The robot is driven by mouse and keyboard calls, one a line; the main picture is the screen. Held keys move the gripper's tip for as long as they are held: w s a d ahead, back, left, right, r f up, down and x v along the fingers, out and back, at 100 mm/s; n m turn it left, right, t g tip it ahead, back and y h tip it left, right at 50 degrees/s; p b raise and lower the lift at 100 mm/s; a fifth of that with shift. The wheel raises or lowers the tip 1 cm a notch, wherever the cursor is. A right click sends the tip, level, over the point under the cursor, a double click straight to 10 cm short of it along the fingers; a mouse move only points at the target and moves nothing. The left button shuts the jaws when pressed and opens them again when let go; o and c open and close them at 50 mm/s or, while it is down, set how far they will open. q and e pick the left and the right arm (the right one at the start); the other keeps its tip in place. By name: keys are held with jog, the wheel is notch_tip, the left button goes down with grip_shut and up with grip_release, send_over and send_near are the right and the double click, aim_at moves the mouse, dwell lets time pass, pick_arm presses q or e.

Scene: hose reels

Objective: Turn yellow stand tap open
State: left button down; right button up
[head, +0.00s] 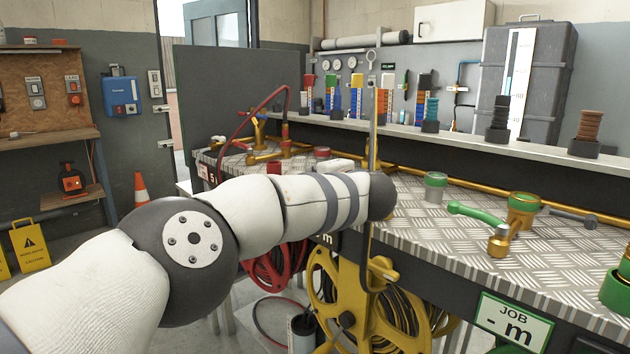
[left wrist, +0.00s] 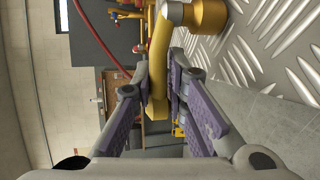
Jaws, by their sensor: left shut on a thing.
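My left gripper (left wrist: 160,78) shows in the left wrist view, with its purple-padded fingers on both sides of a yellow tap lever (left wrist: 157,100). It is shut on this lever. The lever joins a grey collar (left wrist: 177,13) and a brass tap body (left wrist: 209,14) at the top of that view, above the ribbed metal bench top. In the head view my left arm reaches across the bench and hides the gripper and the yellow tap. My right gripper is in neither view.
A green-handled tap (head: 478,213) stands to the right on the metal bench top (head: 430,225). A yellow hose reel (head: 318,290) and a red reel (head: 270,275) hang below. A thin upright post (head: 373,110) rises beside my arm. A "JOB - m" sign (head: 512,320) hangs at the front.

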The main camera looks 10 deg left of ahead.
pick_arm(q)
jog(key=shift+a+r, duration=0.1)
jog(key=shift+r, duration=0.4)
jog(key=c, duration=1.6)
grip_release()
jog(key=shift+c, duration=0.2)
jog(key=shift+f, duration=0.2)
jog(key=v, duration=1.2)
jog(key=shift+f, duration=0.1)
